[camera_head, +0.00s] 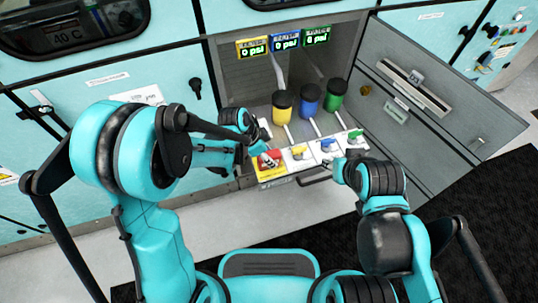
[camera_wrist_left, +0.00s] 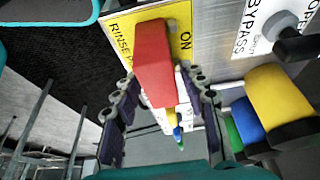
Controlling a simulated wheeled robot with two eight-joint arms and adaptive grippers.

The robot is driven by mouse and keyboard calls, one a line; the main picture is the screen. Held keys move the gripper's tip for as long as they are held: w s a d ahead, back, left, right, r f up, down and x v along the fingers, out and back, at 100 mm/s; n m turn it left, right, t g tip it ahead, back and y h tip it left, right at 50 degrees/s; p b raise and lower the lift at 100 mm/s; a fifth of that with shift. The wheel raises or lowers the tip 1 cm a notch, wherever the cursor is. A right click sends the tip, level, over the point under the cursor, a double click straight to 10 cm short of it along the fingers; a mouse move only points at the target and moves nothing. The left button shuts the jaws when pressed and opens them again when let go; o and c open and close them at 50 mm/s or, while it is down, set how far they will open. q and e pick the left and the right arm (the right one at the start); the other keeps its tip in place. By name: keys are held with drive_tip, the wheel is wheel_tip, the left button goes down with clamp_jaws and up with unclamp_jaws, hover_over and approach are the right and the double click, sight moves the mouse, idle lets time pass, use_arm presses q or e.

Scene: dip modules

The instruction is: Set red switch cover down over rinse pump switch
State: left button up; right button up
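The red switch cover (camera_head: 269,159) is at the left end of the pulled-out switch panel, on a yellow plate (camera_head: 270,174). In the left wrist view the red cover (camera_wrist_left: 154,65) stands out from the yellow plate (camera_wrist_left: 119,27), which reads "RINSE P…" and "ON". My left gripper (camera_wrist_left: 160,82) has its fingers spread on either side of the cover, with gaps showing; it is open. In the head view my left gripper (camera_head: 258,142) is over the panel's left end. The rinse pump switch is not clearly visible. My right gripper (camera_head: 343,172) is by the panel's right end; its fingers are unclear.
Yellow, blue and green switches (camera_head: 327,146) share the panel. Behind stand yellow, blue and green black-capped containers (camera_head: 309,98), under three displays reading 0 psi (camera_head: 285,41). An open grey door (camera_head: 440,110) is at right. A black lever near "BYPASS" (camera_wrist_left: 296,45) is beside the cover.

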idle(0.3)
use_arm(q)
drive_tip(key=v, duration=1.2)
drive_tip(key=s+a+r+n+t+y, duration=0.2)
drive_tip(key=s+a+n+t, duration=0.1)
drive_tip(key=s+a+n, duration=0.2)
drive_tip(key=s+a+r+n+t+y, duration=0.2)
drive_tip(key=s+a+n, duration=0.3)
drive_tip(key=a+n, duration=0.3)
drive_tip(key=shift+s+a+r+n+t, duration=0.2)
drive_tip(key=shift+s+r+n+t, duration=0.2)
drive_tip(key=shift+r+n, duration=0.35)
